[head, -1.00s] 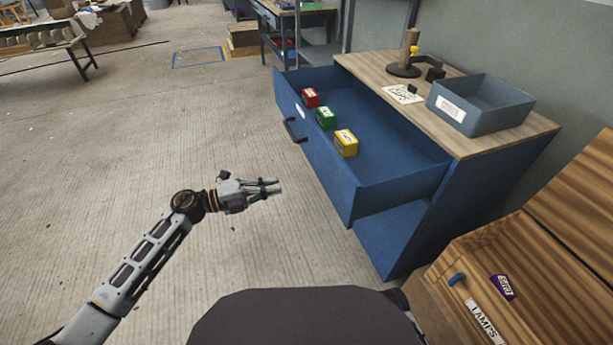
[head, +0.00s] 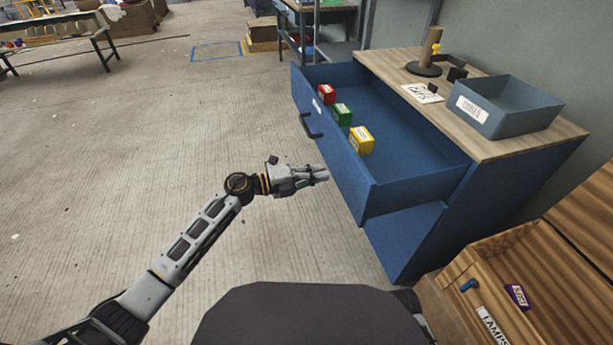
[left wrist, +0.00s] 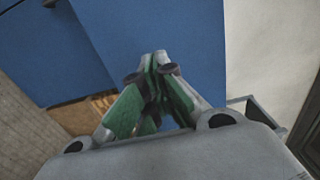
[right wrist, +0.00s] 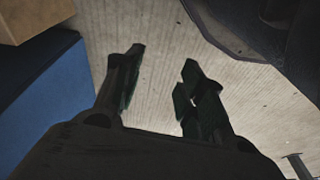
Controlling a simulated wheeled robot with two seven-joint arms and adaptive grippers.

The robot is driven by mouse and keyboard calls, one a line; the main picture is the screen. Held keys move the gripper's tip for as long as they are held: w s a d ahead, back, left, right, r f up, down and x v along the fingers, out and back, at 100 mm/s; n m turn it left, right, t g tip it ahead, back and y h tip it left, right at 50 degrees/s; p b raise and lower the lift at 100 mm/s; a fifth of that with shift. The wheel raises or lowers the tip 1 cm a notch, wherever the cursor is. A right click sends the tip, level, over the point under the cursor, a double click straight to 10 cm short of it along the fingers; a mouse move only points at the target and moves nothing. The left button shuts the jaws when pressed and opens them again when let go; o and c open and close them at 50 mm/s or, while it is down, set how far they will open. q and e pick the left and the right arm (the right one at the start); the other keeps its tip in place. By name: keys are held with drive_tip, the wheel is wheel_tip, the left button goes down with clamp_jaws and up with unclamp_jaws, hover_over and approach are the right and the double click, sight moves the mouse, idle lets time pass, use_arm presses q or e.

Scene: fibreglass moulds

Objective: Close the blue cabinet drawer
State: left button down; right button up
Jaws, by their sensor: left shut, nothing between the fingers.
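The blue cabinet (head: 425,240) stands at the right of the head view with its drawer (head: 340,155) pulled far out. A dark handle (head: 311,126) is on the drawer front. Red (head: 326,94), green (head: 343,114) and yellow (head: 361,140) boxes lie in the drawer. My left gripper (head: 326,174) is shut and empty, close to the drawer front, right of the handle; contact cannot be told. The left wrist view shows its fingertips (left wrist: 157,62) together before a blue panel (left wrist: 180,30). My right gripper (right wrist: 165,75) is open and empty above the floor.
On the wooden cabinet top are a grey bin (head: 505,105), a dark-based stand (head: 428,60) and a printed card (head: 422,93). A wooden drawer unit (head: 500,270) marked LAMPS stands at lower right. The floor (head: 150,140) left of the cabinet is clear.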

sight(341, 169)
use_arm(q)
drive_tip(key=shift+x, duration=1.9)
use_arm(e)
drive_tip(key=shift+a+r, duration=0.1)
drive_tip(key=shift+r, duration=0.3)
drive_tip(key=shift+s, duration=0.1)
use_arm(q)
drive_tip(key=shift+d, duration=0.2)
